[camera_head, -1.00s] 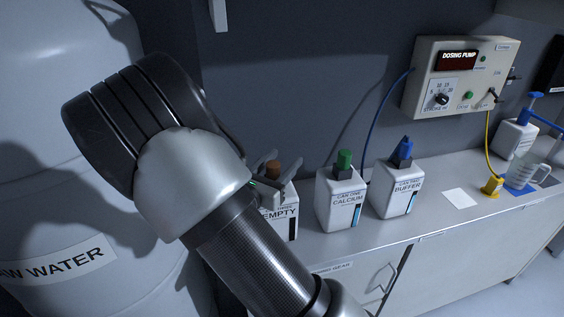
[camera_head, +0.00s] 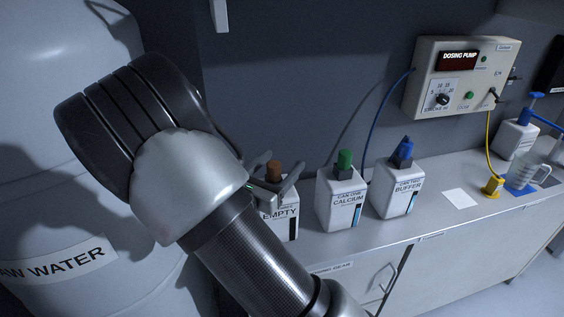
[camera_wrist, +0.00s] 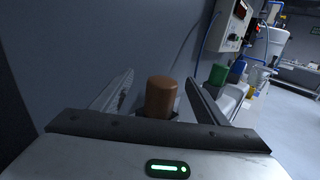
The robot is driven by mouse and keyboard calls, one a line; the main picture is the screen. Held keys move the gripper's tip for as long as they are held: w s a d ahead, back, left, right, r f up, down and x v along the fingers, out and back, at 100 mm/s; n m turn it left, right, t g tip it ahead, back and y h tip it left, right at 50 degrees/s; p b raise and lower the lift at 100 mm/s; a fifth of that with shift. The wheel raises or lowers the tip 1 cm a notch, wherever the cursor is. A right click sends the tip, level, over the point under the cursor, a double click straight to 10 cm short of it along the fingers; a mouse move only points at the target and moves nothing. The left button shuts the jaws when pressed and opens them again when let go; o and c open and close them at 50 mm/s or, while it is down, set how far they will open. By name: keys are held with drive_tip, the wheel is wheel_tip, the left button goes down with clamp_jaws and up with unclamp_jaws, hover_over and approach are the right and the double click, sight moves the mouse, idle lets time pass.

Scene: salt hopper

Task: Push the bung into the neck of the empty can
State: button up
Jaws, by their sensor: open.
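The empty can (camera_head: 283,222) is white, labelled EMPTY, and stands at the left end of the counter, partly hidden by my arm and gripper. The brown bung (camera_head: 274,169) is upright at the can's top. How deep it sits in the neck is hidden. My gripper (camera_head: 276,184) is open at the can's top, its fingers on either side of the bung and apart from it. In the wrist view the bung (camera_wrist: 160,98) stands between the two spread fingers, with a gap on each side.
The calcium can (camera_head: 341,199) with a green cap and the buffer can (camera_head: 397,189) with a blue cap stand to the right. The dosing pump (camera_head: 461,78) is on the wall above. A raw water tank (camera_head: 60,190) fills the left side.

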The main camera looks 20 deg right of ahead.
sight(270, 175)
drive_tip(key=shift+p+v, duration=0.4)
drive_tip(key=shift+v, duration=1.95)
drive_tip(key=shift+a, duration=0.1)
drive_tip(key=shift+s+a, duration=0.25)
drive_tip(key=b+v, duration=0.1)
drive_tip(key=v, duration=1.5)
drive_tip(key=shift+s, duration=0.25)
drive_tip(key=shift+a+r, duration=0.1)
drive_tip(key=shift+a, duration=0.05)
